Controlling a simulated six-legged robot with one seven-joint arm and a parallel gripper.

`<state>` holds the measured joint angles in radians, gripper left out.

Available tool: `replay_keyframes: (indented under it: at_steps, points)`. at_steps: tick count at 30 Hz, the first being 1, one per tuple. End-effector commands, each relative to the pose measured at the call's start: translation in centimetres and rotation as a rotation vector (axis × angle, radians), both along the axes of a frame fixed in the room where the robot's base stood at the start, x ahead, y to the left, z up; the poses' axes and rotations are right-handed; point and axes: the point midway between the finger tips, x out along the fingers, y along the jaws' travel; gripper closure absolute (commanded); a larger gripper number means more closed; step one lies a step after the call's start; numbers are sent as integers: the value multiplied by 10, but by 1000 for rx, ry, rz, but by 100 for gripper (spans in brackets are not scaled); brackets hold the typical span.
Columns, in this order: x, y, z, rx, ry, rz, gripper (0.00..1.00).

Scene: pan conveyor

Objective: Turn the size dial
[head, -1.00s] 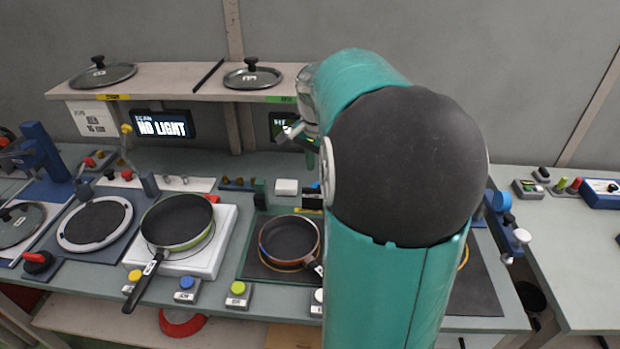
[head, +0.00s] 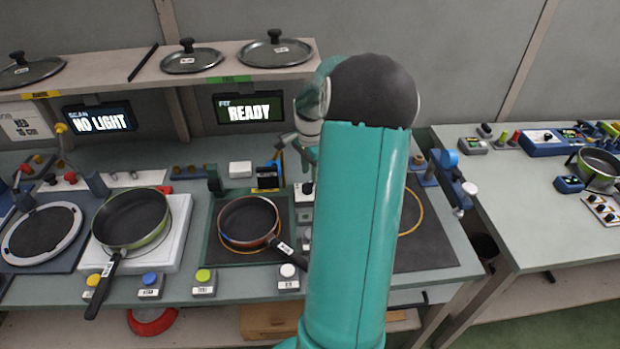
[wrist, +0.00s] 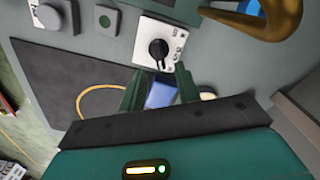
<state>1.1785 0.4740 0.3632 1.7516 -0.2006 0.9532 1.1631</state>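The dial (wrist: 158,48), a black knob on a white plate with printed marks, shows at the top middle of the wrist view. I take it to be the size dial; I cannot read its marks. My gripper (wrist: 160,82) has its two green fingers apart, just below the knob in that view and not around it. A blue block (wrist: 160,95) shows between the fingers; I cannot tell its distance. In the head view my arm hides most of the gripper, and a white panel with a dark knob (head: 307,187) stands beside the arm.
A dark mat (wrist: 75,85) with a yellow ring lies left of the fingers in the wrist view. A copper-rimmed pan (head: 248,222) and a green pan (head: 132,218) stand left of my arm. A screen (head: 249,108) reads READY. Another table (head: 520,225) stands at the right.

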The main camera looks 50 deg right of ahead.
Motion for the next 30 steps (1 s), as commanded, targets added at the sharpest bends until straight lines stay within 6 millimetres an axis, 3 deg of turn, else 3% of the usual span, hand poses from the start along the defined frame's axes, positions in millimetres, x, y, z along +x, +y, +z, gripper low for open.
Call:
replay_keyframes:
  at_steps: [6,17,22,30]
  points:
    - [0,0,-29,1,0,0,67]
    - [0,0,-35,0,-1,1,67]
    - [0,0,-35,0,-1,1,100]
    - [0,0,-35,-1,-1,9,100]
